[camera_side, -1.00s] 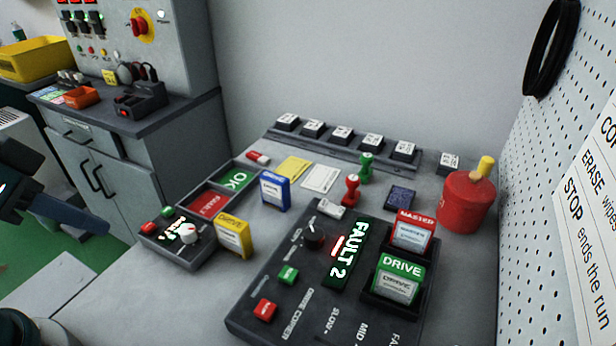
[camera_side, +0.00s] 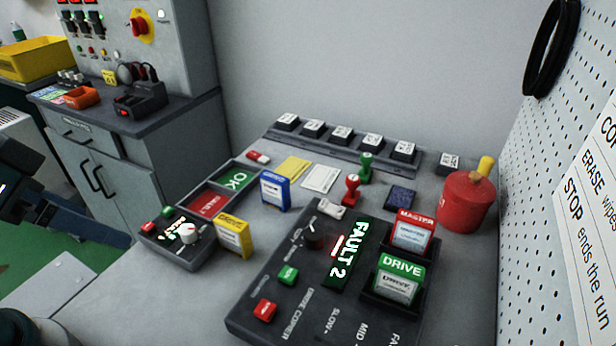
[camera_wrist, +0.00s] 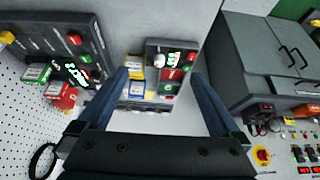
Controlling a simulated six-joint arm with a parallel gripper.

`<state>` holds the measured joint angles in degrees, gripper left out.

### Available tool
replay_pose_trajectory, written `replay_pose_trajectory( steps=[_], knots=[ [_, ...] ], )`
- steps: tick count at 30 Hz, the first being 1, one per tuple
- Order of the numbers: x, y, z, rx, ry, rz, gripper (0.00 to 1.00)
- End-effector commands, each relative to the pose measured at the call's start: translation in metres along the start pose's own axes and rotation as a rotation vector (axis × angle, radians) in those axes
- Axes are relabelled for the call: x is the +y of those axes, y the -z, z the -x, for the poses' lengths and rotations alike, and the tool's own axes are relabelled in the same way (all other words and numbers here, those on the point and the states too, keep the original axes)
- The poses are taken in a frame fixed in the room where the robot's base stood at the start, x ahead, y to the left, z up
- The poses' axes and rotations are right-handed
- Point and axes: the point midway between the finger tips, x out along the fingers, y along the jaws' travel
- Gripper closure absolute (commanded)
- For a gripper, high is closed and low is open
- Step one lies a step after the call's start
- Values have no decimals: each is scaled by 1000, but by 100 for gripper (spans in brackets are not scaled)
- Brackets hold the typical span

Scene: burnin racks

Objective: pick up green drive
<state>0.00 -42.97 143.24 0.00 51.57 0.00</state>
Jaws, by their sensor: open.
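The green drive (camera_side: 400,278) stands tilted in the front slot of the dark drive copier (camera_side: 262,292), its green top reading DRIVE. In the wrist view the green drive (camera_wrist: 37,74) is at the left, beside the red master drive (camera_wrist: 62,95). The red master (camera_side: 412,233) stands in the slot behind it in the side view. My gripper (camera_wrist: 160,76) is open and empty, its two blue fingers spread apart in the wrist view. In the side view, part of it shows at the left edge, far from the green drive.
A yellow drive (camera_side: 233,236) and a blue drive (camera_side: 275,190) stand left of the copier. A small control box (camera_side: 178,236), two stamps, and a red canister (camera_side: 467,202) share the bench. A pegboard wall (camera_side: 545,190) bounds the right. The bench's front left is clear.

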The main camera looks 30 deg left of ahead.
Motion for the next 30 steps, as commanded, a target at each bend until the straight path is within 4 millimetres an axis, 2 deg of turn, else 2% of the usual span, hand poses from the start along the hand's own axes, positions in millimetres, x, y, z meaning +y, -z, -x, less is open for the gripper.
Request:
replay_pose_trajectory(
  steps=[8,13,17,20,24,27,30],
  knots=[
    [-1,3,1,12,3,63,0],
    [0,51,19,116,-1,199,0],
    [14,92,26,155,-38,254,0],
    [33,122,26,169,-75,276,0],
    [72,158,18,172,-136,287,0],
    [108,176,8,162,-179,281,0],
    [148,184,-6,143,-219,260,0]
  ],
)
